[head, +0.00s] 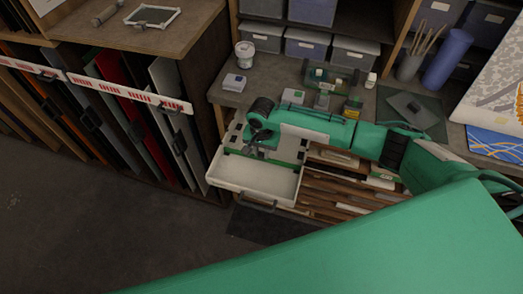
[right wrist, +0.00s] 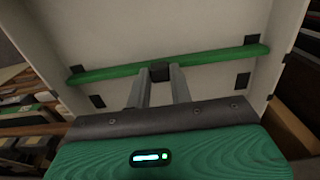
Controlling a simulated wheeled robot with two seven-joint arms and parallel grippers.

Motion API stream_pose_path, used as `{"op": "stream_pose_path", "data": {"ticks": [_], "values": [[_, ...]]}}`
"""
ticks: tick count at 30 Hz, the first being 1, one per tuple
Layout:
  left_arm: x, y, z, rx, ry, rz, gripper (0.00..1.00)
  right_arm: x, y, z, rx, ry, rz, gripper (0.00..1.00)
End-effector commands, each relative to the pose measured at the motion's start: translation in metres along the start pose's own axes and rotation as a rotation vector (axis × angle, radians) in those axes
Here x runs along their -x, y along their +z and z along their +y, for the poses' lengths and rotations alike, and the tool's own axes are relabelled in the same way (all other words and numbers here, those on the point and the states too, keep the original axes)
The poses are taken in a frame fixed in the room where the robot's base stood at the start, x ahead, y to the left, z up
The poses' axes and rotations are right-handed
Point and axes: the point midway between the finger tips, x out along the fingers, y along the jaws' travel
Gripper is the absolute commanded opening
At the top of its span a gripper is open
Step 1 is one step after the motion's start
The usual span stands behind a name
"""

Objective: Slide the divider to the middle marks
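A pale open drawer (head: 255,178) juts from the workbench in the head view. A green divider (head: 287,163) crosses it from side to side; it also shows as a green bar in the right wrist view (right wrist: 215,60). A dark block (right wrist: 160,72) sits at the bar's middle. My right gripper (head: 258,150) reaches down into the drawer. In the right wrist view its fingers (right wrist: 160,80) close on both sides of the dark block. Dark marks, such as one (right wrist: 97,101) at the left and one (right wrist: 243,80) at the right, lie on either side of the bar. My left gripper is not in view.
To the drawer's right are wooden slots with flat sheets (head: 340,190). The workbench holds a white jar (head: 245,54), small boxes and a blue roll (head: 448,59). A rack of upright panels (head: 125,100) stands at the left. The floor (head: 90,220) before it is clear.

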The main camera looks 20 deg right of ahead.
Motion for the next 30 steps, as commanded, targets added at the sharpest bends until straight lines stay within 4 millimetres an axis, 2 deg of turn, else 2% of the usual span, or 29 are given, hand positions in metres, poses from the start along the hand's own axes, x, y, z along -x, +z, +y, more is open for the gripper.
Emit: {"op": "stream_pose_path", "data": {"ticks": [1, 3, 8, 11, 18, 21, 30], "values": [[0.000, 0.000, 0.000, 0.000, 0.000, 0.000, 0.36, 0.000, 0.000, 0.000, 0.000, 0.001, 0.000, 0.08], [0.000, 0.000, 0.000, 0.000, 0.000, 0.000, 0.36, 0.000, 0.000, 0.000, 0.000, 0.001, 0.000, 0.00], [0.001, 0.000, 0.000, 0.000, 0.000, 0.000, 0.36, 0.001, -0.002, 0.000, -0.001, 0.001, 0.000, 0.00], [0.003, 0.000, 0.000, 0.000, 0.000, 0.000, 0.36, 0.001, -0.011, 0.000, -0.003, 0.001, 0.000, 0.00], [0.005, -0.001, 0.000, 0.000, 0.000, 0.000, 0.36, 0.001, -0.050, -0.001, -0.004, 0.001, -0.001, 0.00], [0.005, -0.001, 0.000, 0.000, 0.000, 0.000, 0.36, 0.001, -0.058, -0.001, -0.002, 0.001, -0.001, 0.00], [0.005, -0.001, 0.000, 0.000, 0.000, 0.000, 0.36, 0.000, -0.060, 0.000, 0.000, 0.001, -0.002, 0.00]]}}
